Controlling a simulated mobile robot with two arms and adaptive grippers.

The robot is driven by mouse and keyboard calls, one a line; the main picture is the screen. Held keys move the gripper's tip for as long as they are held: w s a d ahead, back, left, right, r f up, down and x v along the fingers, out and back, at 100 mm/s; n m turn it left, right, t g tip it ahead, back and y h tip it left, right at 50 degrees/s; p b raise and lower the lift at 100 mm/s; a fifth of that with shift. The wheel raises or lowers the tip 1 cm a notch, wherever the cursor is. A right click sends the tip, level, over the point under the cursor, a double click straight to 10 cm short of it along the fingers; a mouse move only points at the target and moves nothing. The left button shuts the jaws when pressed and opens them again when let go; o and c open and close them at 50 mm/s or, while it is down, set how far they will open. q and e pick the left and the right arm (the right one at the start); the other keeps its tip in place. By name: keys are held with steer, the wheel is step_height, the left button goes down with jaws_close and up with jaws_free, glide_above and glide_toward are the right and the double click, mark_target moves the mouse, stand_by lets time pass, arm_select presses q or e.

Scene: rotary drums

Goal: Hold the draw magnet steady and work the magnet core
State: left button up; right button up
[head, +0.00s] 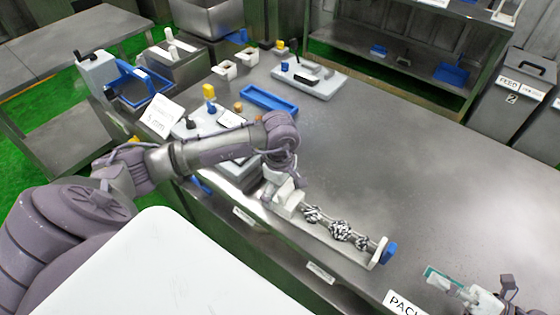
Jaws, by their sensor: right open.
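The draw magnet (320,233) lies along the front edge of the steel table, a pale narrow body with a white block (288,203) at its left end. Several black-and-white clumps (341,231) sit along it. A blue end piece (389,253) sits by a white end plate at its right end; I take it for the magnet core's end. My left gripper (277,191) is down at the white block; its fingers are mostly hidden by the wrist. My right gripper (490,296) is open at the bottom right corner, apart from the draw magnet and partly cut off.
Behind my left arm are a blue tray (268,98), a white board with knobs (310,77) and a sign card (162,117). The table's middle and right (410,150) are clear. Grey bins (512,100) stand beyond.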

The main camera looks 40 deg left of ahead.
arm_select(q)
steer(key=shift+f, duration=0.6)
steer(key=c, duration=1.8)
steer(key=shift+f, duration=0.1)
arm_select(e)
steer(key=shift+f, duration=0.2)
steer(key=o, duration=0.3)
